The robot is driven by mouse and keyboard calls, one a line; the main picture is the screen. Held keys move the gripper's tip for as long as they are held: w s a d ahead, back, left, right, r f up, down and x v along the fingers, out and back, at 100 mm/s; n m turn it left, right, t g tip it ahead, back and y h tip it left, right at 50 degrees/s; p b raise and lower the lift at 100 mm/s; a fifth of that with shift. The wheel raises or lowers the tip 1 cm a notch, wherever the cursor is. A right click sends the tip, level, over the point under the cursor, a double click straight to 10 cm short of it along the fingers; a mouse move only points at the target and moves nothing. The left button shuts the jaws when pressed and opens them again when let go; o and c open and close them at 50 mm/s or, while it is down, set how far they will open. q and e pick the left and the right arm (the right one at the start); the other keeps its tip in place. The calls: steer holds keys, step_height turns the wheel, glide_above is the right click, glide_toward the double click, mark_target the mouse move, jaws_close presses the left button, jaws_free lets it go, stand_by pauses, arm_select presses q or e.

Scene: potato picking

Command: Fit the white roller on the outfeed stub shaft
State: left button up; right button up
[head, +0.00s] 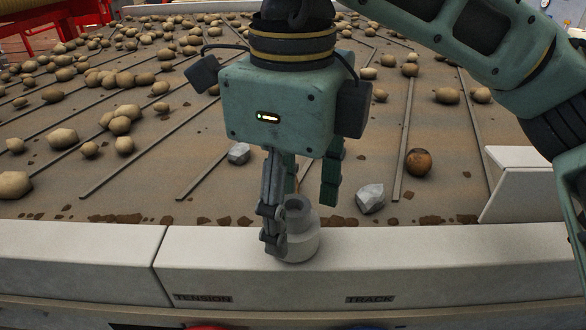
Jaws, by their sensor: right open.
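A pale grey-white roller (302,244), wide at the bottom with a narrower collar and a dark hole on top, stands upright on the white ledge (215,262) at the belt's near edge. My right gripper (302,218) is above it, pointing down and open. One jointed finger hangs in front of the roller's left side and hides part of it. The other fingers are higher, behind and to the right. I cannot tell whether any finger touches the roller. I cannot make out the outfeed stub shaft. My left gripper is not in view.
A brown slatted belt (225,200) behind the ledge carries many potatoes, clods and grey stones, one stone (370,198) right of the gripper. A white side guard (525,185) rises at right. The ledge front reads TENSION and TRACK. A red frame (60,30) stands far left.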

step_height(320, 180, up, 12)
steer(key=shift+f, duration=0.25)
stand_by(0.5)
